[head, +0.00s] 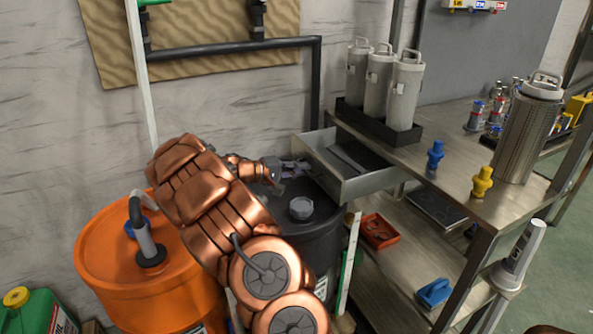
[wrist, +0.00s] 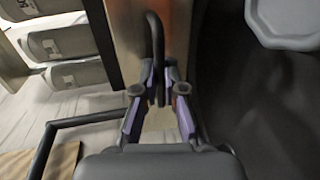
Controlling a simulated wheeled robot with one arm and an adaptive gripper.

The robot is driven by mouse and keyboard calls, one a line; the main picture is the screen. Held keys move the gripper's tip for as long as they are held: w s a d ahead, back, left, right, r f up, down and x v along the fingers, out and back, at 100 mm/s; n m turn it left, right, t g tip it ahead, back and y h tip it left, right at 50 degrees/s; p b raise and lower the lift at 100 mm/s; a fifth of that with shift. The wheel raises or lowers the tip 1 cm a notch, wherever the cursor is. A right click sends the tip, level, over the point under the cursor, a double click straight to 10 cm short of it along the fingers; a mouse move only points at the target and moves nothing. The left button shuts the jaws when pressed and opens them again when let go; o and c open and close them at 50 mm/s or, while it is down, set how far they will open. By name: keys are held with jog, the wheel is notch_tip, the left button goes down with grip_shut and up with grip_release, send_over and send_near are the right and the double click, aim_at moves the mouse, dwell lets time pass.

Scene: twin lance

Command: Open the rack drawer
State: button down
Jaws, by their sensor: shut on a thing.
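The rack drawer (head: 368,185) is a grey metal box under the rack's top shelf. It stands pulled out toward the left, its dark inside showing from above. My gripper (head: 294,168) is at the drawer's front face on the left. In the wrist view my gripper (wrist: 158,88) has its purple-sided fingers shut on the dark loop handle (wrist: 156,38) of the drawer front (wrist: 130,40). In the head view the handle is too small and covered to make out.
A black drum (head: 318,228) stands close below the drawer and gripper. An orange drum (head: 110,285) is left of my arm. The metal rack top (head: 455,172) bears grey canisters (head: 403,92) in a black tray, and blue and yellow fittings. A dark pipe (head: 235,47) runs along the wall.

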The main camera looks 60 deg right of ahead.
jog(key=shift+w+a, duration=0.3)
jog(key=shift+a, duration=0.1)
jog(key=c, duration=1.2)
grip_release()
jog(key=shift+c, duration=0.2)
jog(key=v, duration=1.2)
